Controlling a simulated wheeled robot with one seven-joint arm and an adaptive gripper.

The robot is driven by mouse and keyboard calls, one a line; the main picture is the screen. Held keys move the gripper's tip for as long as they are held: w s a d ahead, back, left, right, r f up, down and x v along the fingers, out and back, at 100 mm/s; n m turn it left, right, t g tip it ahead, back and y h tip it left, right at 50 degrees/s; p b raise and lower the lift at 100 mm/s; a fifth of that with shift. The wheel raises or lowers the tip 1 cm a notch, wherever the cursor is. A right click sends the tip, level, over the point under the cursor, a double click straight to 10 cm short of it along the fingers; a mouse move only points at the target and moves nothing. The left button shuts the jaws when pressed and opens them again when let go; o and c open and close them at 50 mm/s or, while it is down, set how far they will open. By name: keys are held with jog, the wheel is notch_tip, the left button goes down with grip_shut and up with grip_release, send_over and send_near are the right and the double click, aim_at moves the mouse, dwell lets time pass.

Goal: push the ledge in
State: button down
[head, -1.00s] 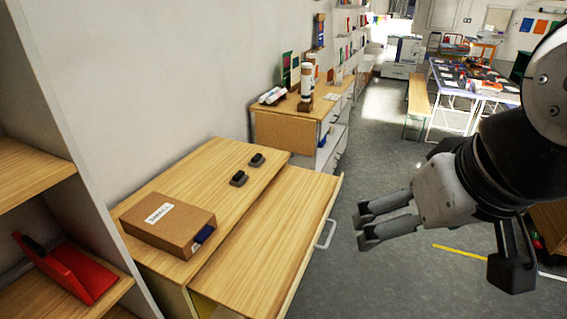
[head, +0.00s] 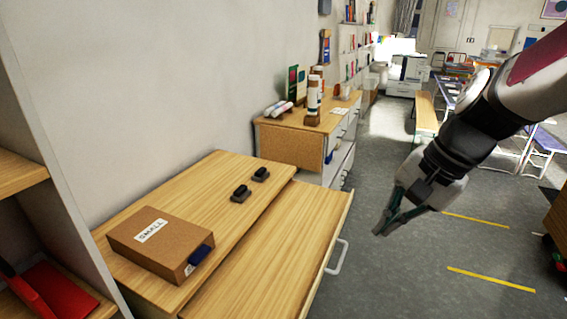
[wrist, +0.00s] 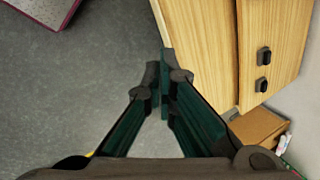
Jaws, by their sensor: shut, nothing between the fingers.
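The ledge (head: 275,255) is a light wooden board pulled out from under the top of a low wooden cabinet (head: 187,190). A pale handle (head: 339,257) sits on its outer edge. My gripper (head: 380,230) is shut and empty, to the right of the ledge and handle, apart from them in the head view, with fingers pointing down and left. In the wrist view, the closed fingertips (wrist: 166,72) appear beside the ledge's edge (wrist: 200,45); I cannot tell whether they touch. The handle is not visible there.
A box labelled SMALL (head: 160,243) and two dark blocks (head: 250,184) are on the cabinet top. A shelf unit (head: 50,150) stands at left. A second cabinet (head: 290,145) with bottles is behind. Grey floor (head: 400,285) right of the ledge is free.

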aim_at(266, 238)
jog(key=w+d+f+m+y+b, duration=0.1)
jog(key=w+d+f+m+b, duration=0.3)
jog(key=f, duration=0.5)
jog(key=w+d+f+m+t+y+b, duration=0.1)
jog(key=w+d+f+m, duration=0.5)
jog(key=f, duration=0.3)
jog(key=w+d+f+m+y+b, duration=0.1)
jog(key=w+d+f+m+b, duration=0.25)
jog(key=w+f, duration=0.4)
jog(key=a+x, duration=0.1)
jog(key=x, duration=1.2)
jog(key=shift+s+r+m+p, duration=0.2)
jog(key=shift+s+m+p, duration=0.15)
jog(key=shift+p, duration=0.1)
jog(key=shift+w, duration=0.1)
jog(key=w+a+b, duration=0.1)
jog(key=w+a, duration=0.4)
jog(key=a, duration=0.3)
jog(key=w+a+b, duration=0.2)
jog(key=w+a, duration=0.3)
jog(key=a, duration=0.4)
jog(key=w+a+b, duration=0.1)
jog(key=w+a, duration=0.3)
jog(key=a, duration=0.4)
jog(key=shift+w+a, duration=0.4)
jog(key=shift+d, duration=0.1)
